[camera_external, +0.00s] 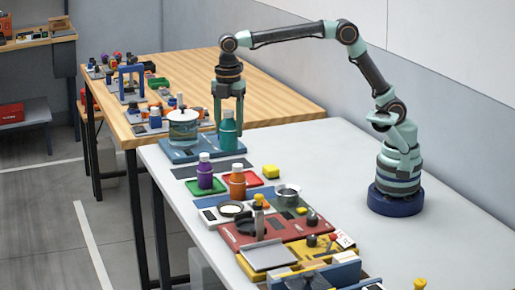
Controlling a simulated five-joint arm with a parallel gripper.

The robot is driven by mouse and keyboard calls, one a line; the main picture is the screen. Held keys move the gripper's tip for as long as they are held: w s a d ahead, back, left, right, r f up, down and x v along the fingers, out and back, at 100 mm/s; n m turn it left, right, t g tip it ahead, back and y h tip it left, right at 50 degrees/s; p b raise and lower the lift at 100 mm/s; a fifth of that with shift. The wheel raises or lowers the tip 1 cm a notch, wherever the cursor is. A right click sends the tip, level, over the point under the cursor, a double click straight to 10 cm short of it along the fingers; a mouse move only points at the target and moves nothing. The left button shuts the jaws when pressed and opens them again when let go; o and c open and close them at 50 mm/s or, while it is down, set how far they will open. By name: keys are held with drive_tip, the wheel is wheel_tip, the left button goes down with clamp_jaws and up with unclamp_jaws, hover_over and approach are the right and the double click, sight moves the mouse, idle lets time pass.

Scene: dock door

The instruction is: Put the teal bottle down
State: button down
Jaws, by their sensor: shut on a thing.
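The teal bottle (228,136) has a pale cap and stands upright at the right part of a blue tray (196,153) at the far end of the white table. My gripper (229,112) points down from above with its fingers around the upper part of the bottle and is shut on it. The bottle's base looks to be at or just above the tray; I cannot tell whether it touches. The fingers hide part of the bottle's cap and sides.
A lidded glass pot (183,129) stands left of the bottle. A purple bottle (205,172) and an orange bottle (237,182) stand nearer on the table. The white table's right side (325,170) is clear.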

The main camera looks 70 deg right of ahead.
drive_tip(key=shift+r, duration=0.6)
drive_tip(key=shift+w+d+r, duration=0.1)
drive_tip(key=shift+d+r, duration=0.15)
drive_tip(key=w+d+f, duration=0.1)
drive_tip(key=w+d, duration=0.2)
drive_tip(key=d, duration=0.8)
drive_tip(key=w+d+f, duration=0.1)
drive_tip(key=w+d, duration=0.2)
drive_tip(key=d, duration=0.9)
drive_tip(key=shift+w+f, duration=0.15)
drive_tip(key=shift+f, duration=9.7)
drive_tip(key=shift+c, duration=1)
unclamp_jaws()
drive_tip(key=shift+f, duration=0.1)
